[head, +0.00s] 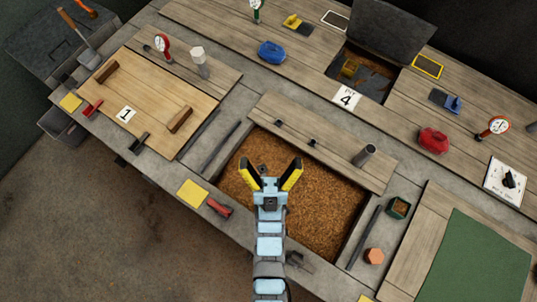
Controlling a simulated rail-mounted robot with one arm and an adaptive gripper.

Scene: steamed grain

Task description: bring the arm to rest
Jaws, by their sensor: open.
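My gripper (271,174) has yellow and black fingers spread apart in a V. It is open and nothing shows between the fingers. It is over the open pit of brown grain (318,205) in the middle of the counter, near the pit's left part. My pale blue arm reaches up to it from the bottom edge of the picture. The arm hides part of the grain and of the pit's front edge. I cannot tell how high the gripper is above the grain.
A wooden plank (325,140) with a grey cylinder (364,155) lies along the pit's back edge. A closed lid marked 1 (110,110) is at left, a green mat (475,262) at right. Another pit (362,75) stands open behind, its dark lid (390,33) raised. Small tools lie around.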

